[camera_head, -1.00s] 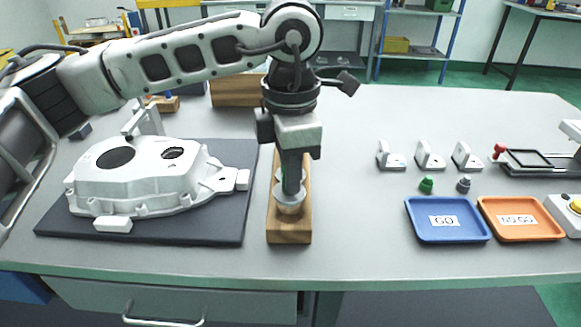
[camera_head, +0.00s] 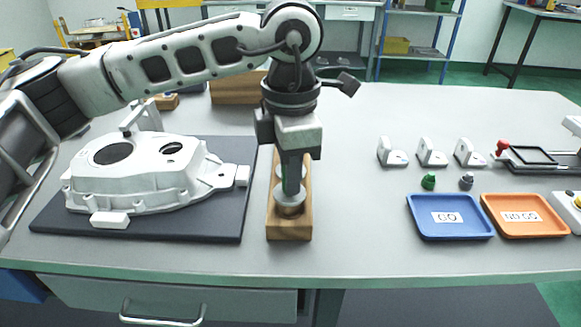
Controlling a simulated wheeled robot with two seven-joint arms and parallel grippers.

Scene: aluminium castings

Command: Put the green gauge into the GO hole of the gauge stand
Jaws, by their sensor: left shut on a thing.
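The gauge stand (camera_head: 289,231) is a narrow wooden block standing on the bench, right of the dark mat. My left gripper (camera_head: 291,190) points straight down over its front part. It is shut on the green gauge, whose round silver part (camera_head: 289,199) shows under the fingertips, at the front of the stand. The fingers hide most of the gauge, and no green shows clearly. A second silver round part (camera_head: 281,172) shows behind the fingers, farther back on the stand. I cannot tell which hole is GO or whether the gauge is in it. My right gripper is not in view.
A white casting (camera_head: 150,178) lies on a dark mat (camera_head: 232,215) at left. At right are a blue GO tray (camera_head: 450,231), an orange NO GO tray (camera_head: 525,231), small green (camera_head: 429,181) and grey (camera_head: 466,182) pieces, and white brackets (camera_head: 431,154). Bench between stand and trays is clear.

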